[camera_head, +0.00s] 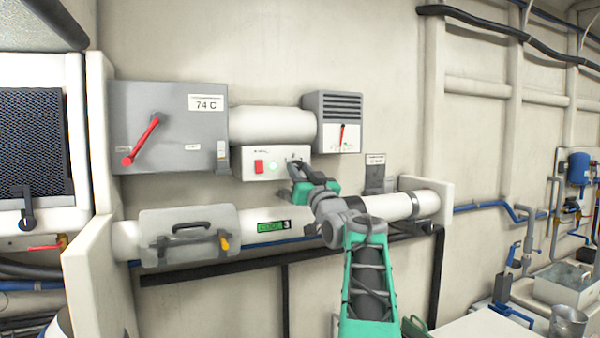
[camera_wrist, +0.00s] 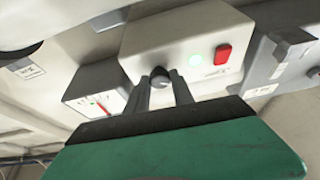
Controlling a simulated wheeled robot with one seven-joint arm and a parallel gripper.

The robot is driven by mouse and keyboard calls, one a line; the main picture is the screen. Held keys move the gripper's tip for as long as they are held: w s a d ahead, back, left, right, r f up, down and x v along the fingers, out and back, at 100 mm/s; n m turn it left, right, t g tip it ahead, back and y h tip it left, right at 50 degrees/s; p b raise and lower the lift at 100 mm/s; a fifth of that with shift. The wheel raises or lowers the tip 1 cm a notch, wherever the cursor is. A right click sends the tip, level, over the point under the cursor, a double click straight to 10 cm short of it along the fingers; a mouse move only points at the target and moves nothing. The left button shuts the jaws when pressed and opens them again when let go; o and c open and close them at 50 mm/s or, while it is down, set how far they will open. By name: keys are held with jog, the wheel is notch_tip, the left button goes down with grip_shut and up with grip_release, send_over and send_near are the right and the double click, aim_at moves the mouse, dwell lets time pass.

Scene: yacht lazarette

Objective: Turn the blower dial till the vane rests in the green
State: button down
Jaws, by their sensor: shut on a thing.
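The white blower control box (camera_head: 247,167) is on the wall, with a red switch (camera_head: 259,167) and a lit green lamp. My gripper (camera_head: 296,161) is at its right end and partly covers the dial there. In the wrist view my gripper (camera_wrist: 160,79) has its two dark fingers on either side of the small grey dial (camera_wrist: 160,82), shut on it. The vane gauge (camera_head: 331,104) is a grey louvred box to the right. Its red vane (camera_head: 342,133) stands near upright, leaning slightly right at the top. The gauge (camera_wrist: 86,83) also shows in the wrist view.
A grey box (camera_head: 180,105) with a red lever and a "74 C" label is at the left. A white pipe (camera_head: 375,207) with a clear hatch cover runs below my gripper.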

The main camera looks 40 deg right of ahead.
jog(key=m+h, duration=0.1)
jog(key=m, duration=0.1)
jog(key=m+b, duration=0.1)
jog(key=shift+w+a+m+g+h, duration=0.1)
jog(key=shift+a+m+g+h, duration=0.1)
jog(key=shift+m+g+h, duration=0.15)
jog(key=m+g+h, duration=0.1)
jog(key=m+h, duration=0.1)
jog(key=m, duration=0.2)
jog(key=shift+a+b, duration=0.1)
jog(key=shift+b, duration=0.3)
jog(key=m+g, duration=0.1)
jog(key=m, duration=0.1)
jog(key=m+g+h, duration=0.1)
jog(key=m, duration=0.2)
jog(key=m+g, duration=0.1)
jog(key=m, duration=0.1)
jog(key=shift+r+m+h, duration=0.25)
jog(key=shift+m, duration=0.1)
jog(key=c, duration=1.1)
grip_release()
jog(key=b+v, duration=0.3)
jog(key=v, duration=0.5)
